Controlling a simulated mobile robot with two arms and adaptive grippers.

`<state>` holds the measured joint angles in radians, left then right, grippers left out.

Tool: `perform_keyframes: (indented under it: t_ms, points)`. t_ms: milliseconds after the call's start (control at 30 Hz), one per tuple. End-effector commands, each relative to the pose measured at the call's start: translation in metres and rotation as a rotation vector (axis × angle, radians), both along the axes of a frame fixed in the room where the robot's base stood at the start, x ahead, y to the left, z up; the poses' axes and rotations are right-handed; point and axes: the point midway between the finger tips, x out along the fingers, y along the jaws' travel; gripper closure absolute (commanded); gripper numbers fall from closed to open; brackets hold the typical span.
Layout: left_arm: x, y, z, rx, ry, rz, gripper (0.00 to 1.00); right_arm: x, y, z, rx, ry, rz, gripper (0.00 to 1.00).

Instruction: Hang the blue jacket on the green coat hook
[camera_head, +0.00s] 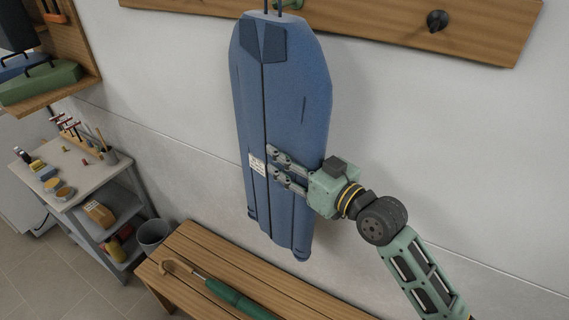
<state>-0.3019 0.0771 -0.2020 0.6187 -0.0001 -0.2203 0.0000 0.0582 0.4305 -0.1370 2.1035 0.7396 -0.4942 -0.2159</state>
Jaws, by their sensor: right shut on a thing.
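The blue jacket (285,95) is upright in front of the white wall. Its dark loop rises from the collar to the top edge of the picture. The green coat hook (291,4) shows partly at the top edge, beside the loop. I cannot tell whether the loop is over the hook. My right gripper (271,166) is shut on the jacket at its middle front, near a small white label. My left gripper is not in view.
A wooden rail (470,25) with a black hook (437,20) runs along the wall. Below stands a slatted bench (235,262) with a green umbrella (235,297) on it. At left are a cluttered cart (75,180), a grey bucket (153,234) and a shelf with a green case (40,84).

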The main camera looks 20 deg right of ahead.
Motion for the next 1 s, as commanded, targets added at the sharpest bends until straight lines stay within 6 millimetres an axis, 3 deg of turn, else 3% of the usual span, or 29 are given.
perform_keyframes:
  t_ms: [600,1000]
  points:
    - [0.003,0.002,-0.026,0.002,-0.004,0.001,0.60,0.023,-0.023,-0.006,0.000,-0.007,-0.001,1.00]
    - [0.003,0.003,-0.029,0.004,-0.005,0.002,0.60,0.026,-0.027,-0.008,0.001,-0.008,0.000,1.00]
